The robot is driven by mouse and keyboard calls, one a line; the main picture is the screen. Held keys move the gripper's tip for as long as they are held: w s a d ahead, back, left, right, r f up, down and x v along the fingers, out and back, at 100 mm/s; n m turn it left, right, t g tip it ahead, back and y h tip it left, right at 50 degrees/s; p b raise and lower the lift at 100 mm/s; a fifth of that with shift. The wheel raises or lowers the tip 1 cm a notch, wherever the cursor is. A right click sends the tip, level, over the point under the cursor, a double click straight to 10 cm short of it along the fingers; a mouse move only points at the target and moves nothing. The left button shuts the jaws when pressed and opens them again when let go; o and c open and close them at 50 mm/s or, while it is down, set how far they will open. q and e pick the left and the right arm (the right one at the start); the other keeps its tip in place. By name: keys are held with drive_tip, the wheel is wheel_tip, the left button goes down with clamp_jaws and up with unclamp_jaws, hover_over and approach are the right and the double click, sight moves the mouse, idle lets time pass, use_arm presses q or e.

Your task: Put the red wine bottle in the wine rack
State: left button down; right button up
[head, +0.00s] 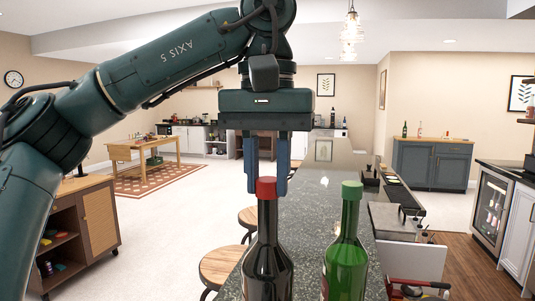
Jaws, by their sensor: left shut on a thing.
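The dark bottle with a red cap (267,262) stands upright at the near edge of the grey stone bar counter. My left gripper (267,185) points straight down above it, shut on its red top, one finger on each side. A green bottle with a green cap (346,258) stands just to its right, apart from it. The bases of both bottles are cut off by the lower edge of the picture. I cannot make out a wine rack for certain. My right gripper is not in view.
The counter (318,205) runs away from me, with dark items near its right side. Round wooden stools (219,266) stand along its left. A red and grey object (418,288) is at lower right. A glass-fronted fridge (489,207) stands further right.

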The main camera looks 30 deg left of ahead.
use_arm(q)
drive_tip(key=shift+f, duration=1.1)
drive_tip(key=c, duration=1.6)
unclamp_jaws()
drive_tip(key=shift+f, duration=0.15)
drive_tip(key=shift+c, duration=0.2)
drive_tip(key=o, duration=0.5)
drive_tip(key=shift+c, duration=0.2)
drive_tip(key=shift+o, duration=0.2)
wheel_tip(320, 180, up, 12)
drive_tip(key=shift+r, duration=0.2)
